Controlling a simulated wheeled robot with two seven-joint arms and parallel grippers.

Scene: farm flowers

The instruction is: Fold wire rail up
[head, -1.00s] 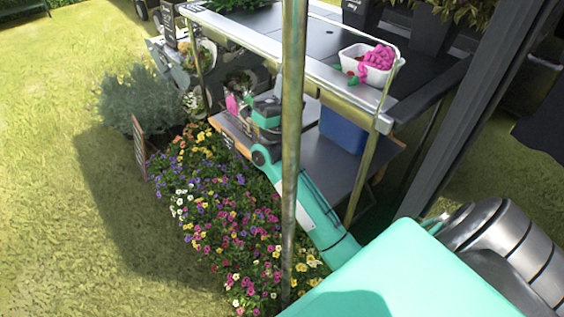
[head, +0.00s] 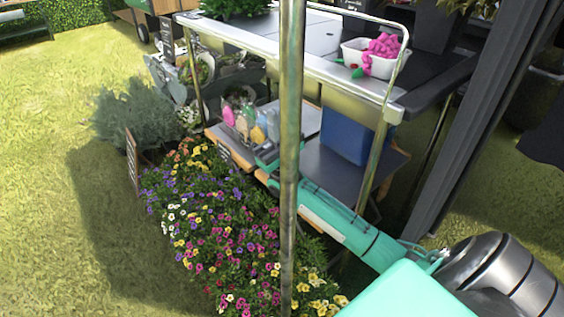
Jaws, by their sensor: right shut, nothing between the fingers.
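The thin pale wire rail (head: 404,50) stands as a raised loop above the front edge of the cart's table top (head: 335,76). Its upper bar runs left behind the near pole, and its right leg comes down at the table's front right corner. My right gripper (head: 268,156) is at the end of the turquoise arm, below the table edge and near the lower shelf. It is shut, empty and apart from the rail; its fingertips are small and partly hidden by the pole. My left gripper is not in view.
A metal pole (head: 290,130) crosses the view close by. A white tub (head: 378,62) of pink things stands on the table behind the rail. Bottles (head: 258,122) and a blue box (head: 345,137) are on the lower shelf. Flowers (head: 220,225) fill the ground in front; grass lies left.

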